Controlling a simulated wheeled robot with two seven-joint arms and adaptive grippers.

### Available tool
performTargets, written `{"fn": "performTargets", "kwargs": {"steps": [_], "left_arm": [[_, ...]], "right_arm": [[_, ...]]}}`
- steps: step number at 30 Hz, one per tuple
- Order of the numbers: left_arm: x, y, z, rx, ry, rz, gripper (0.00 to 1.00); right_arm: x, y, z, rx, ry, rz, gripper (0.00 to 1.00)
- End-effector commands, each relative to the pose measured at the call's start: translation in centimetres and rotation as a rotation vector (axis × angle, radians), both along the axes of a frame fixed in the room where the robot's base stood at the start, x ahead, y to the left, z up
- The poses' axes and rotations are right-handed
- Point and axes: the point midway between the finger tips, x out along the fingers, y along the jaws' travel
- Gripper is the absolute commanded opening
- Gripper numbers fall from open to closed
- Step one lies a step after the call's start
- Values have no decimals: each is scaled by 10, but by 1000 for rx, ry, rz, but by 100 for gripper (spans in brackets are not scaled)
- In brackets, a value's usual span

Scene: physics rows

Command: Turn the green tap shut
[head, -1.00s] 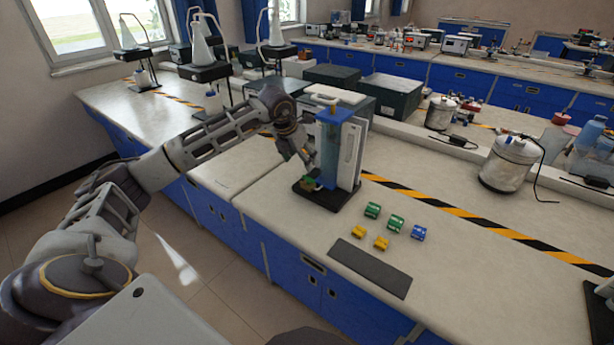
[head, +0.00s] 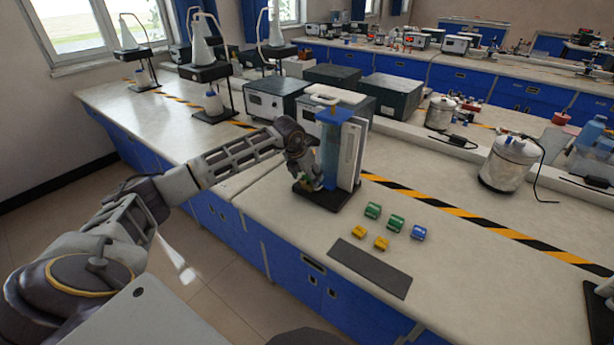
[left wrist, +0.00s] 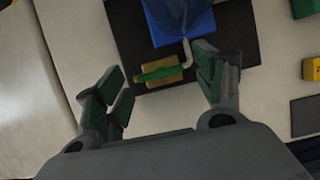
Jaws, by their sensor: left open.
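The green tap (left wrist: 156,73) shows in the left wrist view as a green lever on a brass-coloured block (left wrist: 160,66). It sits at the foot of the blue column apparatus (head: 332,150), above the black base (head: 334,196). My left gripper (left wrist: 168,88) is open, with one finger on each side of the tap. In the head view my left gripper (head: 308,181) is at the front left of the column and hides most of the tap. My right gripper is not in view.
Green blocks (head: 396,223), a blue block (head: 418,233) and yellow blocks (head: 381,243) lie right of the apparatus, near a dark mat (head: 370,268). Dark boxes (head: 275,98) stand behind it. A metal pot (head: 508,163) stands further right.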

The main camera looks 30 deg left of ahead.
Motion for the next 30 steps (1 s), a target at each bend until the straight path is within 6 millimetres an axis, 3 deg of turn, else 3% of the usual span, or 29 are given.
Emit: {"fn": "performTargets", "kwargs": {"steps": [7,18,30], "left_arm": [[0,0,0,0,0,0,68],[0,0,0,0,0,0,24],[0,1,0,0,0,-39,24]], "right_arm": [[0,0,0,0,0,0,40],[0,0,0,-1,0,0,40],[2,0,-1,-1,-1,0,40]]}}
